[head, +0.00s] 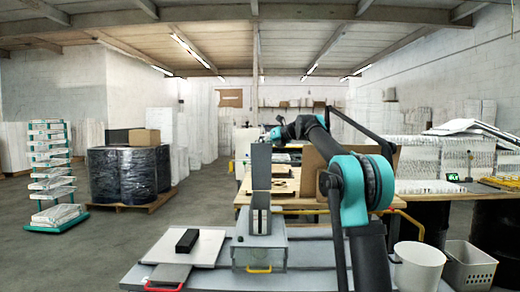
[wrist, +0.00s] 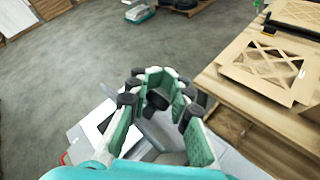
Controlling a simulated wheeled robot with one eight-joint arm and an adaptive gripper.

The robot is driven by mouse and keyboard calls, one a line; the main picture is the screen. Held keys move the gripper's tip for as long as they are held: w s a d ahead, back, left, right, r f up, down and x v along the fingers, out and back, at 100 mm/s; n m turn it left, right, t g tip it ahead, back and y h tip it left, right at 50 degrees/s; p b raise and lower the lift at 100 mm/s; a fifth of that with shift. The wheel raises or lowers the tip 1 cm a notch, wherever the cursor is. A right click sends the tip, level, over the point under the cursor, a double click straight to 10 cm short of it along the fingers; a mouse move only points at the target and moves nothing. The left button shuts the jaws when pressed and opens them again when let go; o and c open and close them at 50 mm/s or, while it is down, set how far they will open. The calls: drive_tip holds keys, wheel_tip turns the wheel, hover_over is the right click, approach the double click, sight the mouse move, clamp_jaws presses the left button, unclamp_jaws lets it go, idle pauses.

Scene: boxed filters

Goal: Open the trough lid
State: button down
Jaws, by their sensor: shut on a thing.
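The grey trough (head: 262,252) stands on the bench in the head view, with a yellow handle on its front. Its grey lid (head: 261,166) stands upright above it, raised well clear of the horizontal. My gripper (head: 272,134) is at the top of the lid, small and partly hidden there. In the wrist view, the green-padded fingers of my gripper (wrist: 157,92) are closed in around a dark piece, which seems to be part of the lid. The fingers hide most of the contact.
A white board (head: 185,247) with a black block (head: 187,240) lies left of the trough, above a red handle. A white bin (head: 418,266) and a grey basket (head: 467,266) stand at the right. A wooden table (wrist: 260,100) with cardboard frames is behind.

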drive_tip(key=shift+w+d+f, duration=0.3)
drive_tip(key=shift+w+d, duration=0.15)
drive_tip(key=shift+w, duration=0.2)
drive_tip(key=c, duration=1.3)
unclamp_jaws()
drive_tip(key=shift+w+d+f, duration=0.1)
drive_tip(key=shift+w+f, duration=0.05)
drive_tip(key=shift+w, duration=0.05)
drive_tip(key=shift+s+a, duration=0.1)
drive_tip(key=shift+a, duration=0.15)
drive_tip(key=v, duration=1.2)
